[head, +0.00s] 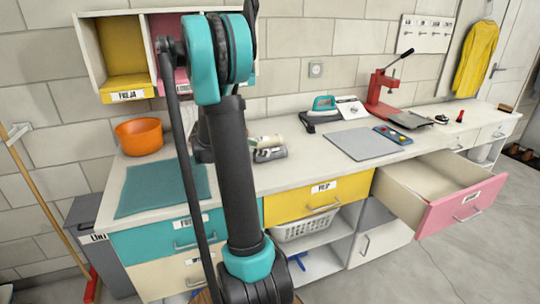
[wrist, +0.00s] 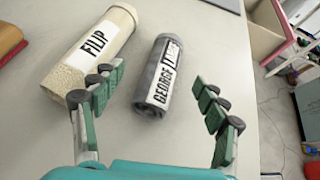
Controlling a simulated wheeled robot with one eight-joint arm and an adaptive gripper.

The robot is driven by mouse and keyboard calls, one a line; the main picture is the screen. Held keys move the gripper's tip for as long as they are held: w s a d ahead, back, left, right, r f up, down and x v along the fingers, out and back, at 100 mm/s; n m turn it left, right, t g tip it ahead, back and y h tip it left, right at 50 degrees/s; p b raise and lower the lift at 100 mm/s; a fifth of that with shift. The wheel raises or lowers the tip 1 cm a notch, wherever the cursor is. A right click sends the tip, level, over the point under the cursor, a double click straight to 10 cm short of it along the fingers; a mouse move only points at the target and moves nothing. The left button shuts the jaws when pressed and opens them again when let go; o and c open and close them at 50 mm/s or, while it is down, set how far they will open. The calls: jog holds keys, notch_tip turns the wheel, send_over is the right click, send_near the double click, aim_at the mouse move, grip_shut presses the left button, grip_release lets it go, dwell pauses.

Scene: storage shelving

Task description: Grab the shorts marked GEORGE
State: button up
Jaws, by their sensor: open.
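The shorts marked GEORGE are a dark grey roll (wrist: 158,75) with a white name label, lying on the worktop in the wrist view. They also show as a small grey roll (head: 270,155) right of my arm in the head view. My gripper (wrist: 158,78) is open, its green-padded fingers spread on either side of the near part of the grey roll, with nothing held. A cream roll marked FILIP (wrist: 90,45) lies just left of the grey roll, close to my left finger. In the head view my gripper is mostly hidden behind my arm.
The worktop (head: 300,172) also holds an orange bowl (head: 139,136), a teal mat (head: 160,188), an iron (head: 324,104), a red press (head: 383,92) and a grey board (head: 367,144). A pink-fronted drawer (head: 462,206) stands open at the right, sticking out from the counter.

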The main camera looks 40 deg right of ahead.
jog(key=x, duration=0.5)
jog(key=shift+s+a+f, duration=0.15)
jog(key=shift+a+f, duration=0.1)
jog(key=shift+f, duration=0.05)
jog(key=c, duration=1.4)
jog(key=shift+o, duration=0.2)
jog(key=shift+r, duration=0.2)
